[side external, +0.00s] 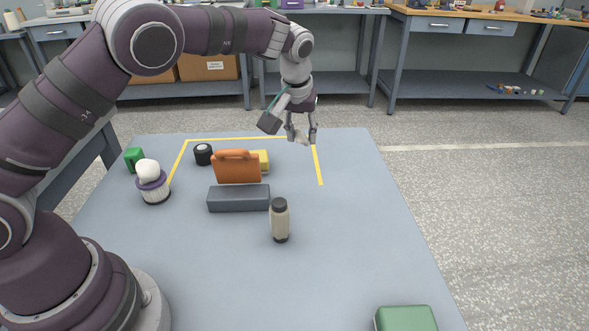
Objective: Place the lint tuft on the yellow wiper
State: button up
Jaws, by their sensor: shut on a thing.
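My gripper (301,137) is at the far edge of the blue-grey table, pointing down. It is shut on a small pale tuft (301,137), which I take to be the lint tuft; the fingers partly hide it. The yellow wiper (264,161) appears as a yellow block left of and nearer than my gripper. An orange handled object (237,168) stands in front of it and hides its left part. The held tuft is apart from the wiper.
A dark grey block (238,198) lies before the orange object. A beige bottle (280,221) stands nearby. At left are a black cylinder (203,154), a green object (134,158) and a purple-rimmed cylinder (154,189) topped by a white ball (148,171). The table's right is mostly clear.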

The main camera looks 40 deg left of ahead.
jog(key=s+a+r+m, duration=0.1)
jog(key=s+a+r, duration=0.15)
jog(key=a, duration=1.05)
jog(key=f, duration=0.9)
jog(key=shift+w+f, duration=0.25)
jog(key=shift+w, duration=0.1)
jog(key=shift+f+t, duration=0.15)
jog(key=shift+t, duration=0.15)
jog(key=o, duration=0.7)
jog(key=shift+f, duration=0.15)
